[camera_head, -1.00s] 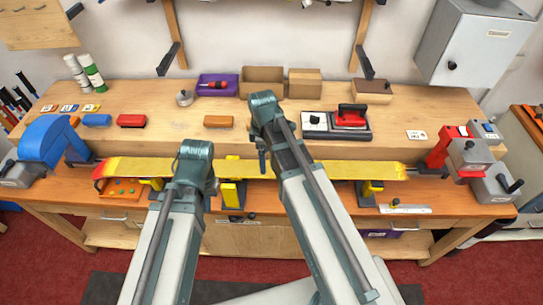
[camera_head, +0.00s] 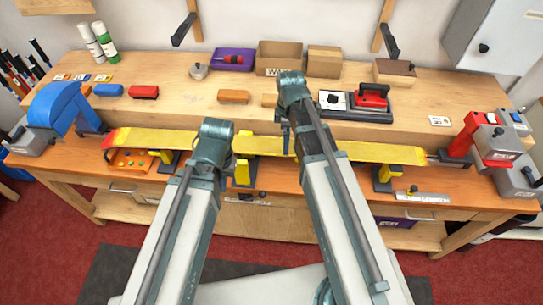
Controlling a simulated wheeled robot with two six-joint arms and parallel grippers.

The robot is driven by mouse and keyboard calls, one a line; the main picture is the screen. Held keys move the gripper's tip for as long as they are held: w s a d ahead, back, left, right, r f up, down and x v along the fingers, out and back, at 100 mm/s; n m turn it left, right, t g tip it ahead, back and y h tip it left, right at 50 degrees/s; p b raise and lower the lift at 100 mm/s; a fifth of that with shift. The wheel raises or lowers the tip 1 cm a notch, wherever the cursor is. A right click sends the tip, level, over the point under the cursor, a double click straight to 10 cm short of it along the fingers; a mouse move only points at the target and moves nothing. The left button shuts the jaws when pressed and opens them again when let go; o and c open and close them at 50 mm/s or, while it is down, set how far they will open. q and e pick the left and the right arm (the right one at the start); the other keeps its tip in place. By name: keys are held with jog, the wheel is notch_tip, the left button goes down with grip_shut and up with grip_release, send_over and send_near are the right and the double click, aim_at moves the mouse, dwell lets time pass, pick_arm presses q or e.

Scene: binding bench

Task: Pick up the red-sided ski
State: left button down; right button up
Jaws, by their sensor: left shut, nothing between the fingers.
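One ski (camera_head: 385,153) lies lengthwise along the front of the bench, with a yellow upper face and a red tip at the left end. The colour of its sides is too small to tell. It rests on yellow-topped supports, and my arms cover parts of it. My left gripper (camera_head: 230,160) is mostly hidden by its own arm, near the ski left of its middle; it is shut and empty. My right gripper (camera_head: 285,136) is largely hidden behind its arm over the ski's middle. Whether either touches the ski cannot be told.
A blue clamp (camera_head: 58,106) stands at the ski's left end and a red-and-grey vise (camera_head: 480,138) at its right end. A red iron (camera_head: 372,96) sits on a pad behind the ski. Cardboard boxes (camera_head: 280,58) and small coloured blocks stand farther back on the bench.

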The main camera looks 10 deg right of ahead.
pick_arm(q)
jog(key=shift+f+b, duration=0.5)
jog(key=shift+f, duration=0.5)
pick_arm(e)
jog(key=shift+f, duration=1)
pick_arm(q)
jog(key=shift+f, duration=0.15)
pick_arm(e)
jog(key=shift+f, duration=0.1)
jog(key=f+b, duration=0.5)
jog(key=shift+d, duration=0.25)
pick_arm(q)
notch_tip(320, 180, down, 5)
jog(key=shift+r, duration=0.1)
pick_arm(e)
jog(key=c, duration=1.2)
jog(key=shift+c, duration=0.2)
pick_arm(q)
jog(key=shift+r, duration=0.1)
pick_arm(e)
jog(key=shift+w+r, duration=0.1)
jog(key=shift+r, duration=0.05)
